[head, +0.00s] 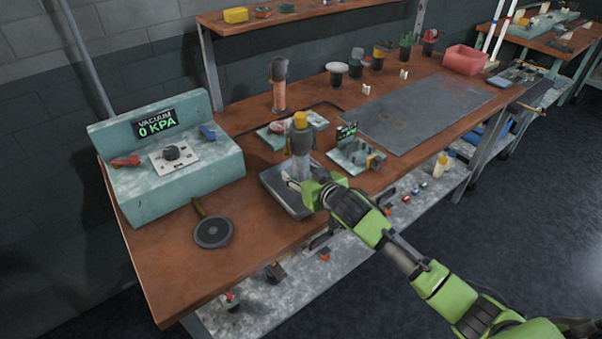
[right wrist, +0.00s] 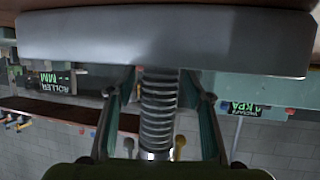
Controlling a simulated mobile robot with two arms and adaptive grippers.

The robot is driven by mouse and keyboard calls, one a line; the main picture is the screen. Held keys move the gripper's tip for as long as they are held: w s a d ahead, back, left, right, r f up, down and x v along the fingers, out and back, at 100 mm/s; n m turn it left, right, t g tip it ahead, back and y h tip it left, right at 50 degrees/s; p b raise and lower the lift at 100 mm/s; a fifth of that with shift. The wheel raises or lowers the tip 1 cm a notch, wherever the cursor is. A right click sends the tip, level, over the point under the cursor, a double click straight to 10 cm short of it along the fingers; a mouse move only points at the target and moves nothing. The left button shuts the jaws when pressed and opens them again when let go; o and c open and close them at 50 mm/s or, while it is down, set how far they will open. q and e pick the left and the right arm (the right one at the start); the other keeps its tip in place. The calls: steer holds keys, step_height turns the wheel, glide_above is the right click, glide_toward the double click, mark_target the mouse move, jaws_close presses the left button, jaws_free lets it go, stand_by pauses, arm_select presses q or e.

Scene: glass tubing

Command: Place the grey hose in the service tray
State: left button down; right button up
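The grey service tray (head: 272,184) lies on the bench near its front edge. My right gripper (head: 296,184) is over the tray, just in front of an upright greyish piece with a yellow top (head: 300,119). In the right wrist view, a ribbed grey hose (right wrist: 159,112) lies between the fingers of my right gripper (right wrist: 160,78). One end runs to the edge of a large grey surface, probably the tray (right wrist: 160,40). I cannot tell whether the fingers touch the hose or whether it rests on the tray. My left gripper is not in view.
The vacuum gauge console (head: 170,160) and a round dark pad (head: 213,231) are to the left. A roller device (head: 355,155) stands to the right of the tray. A second upright piece (head: 279,95) stands behind. A dark mat (head: 410,115) lies clear further right.

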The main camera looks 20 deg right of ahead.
steer(key=shift+r, duration=0.15)
steer(key=v, duration=1.2)
steer(key=shift+b, duration=0.35)
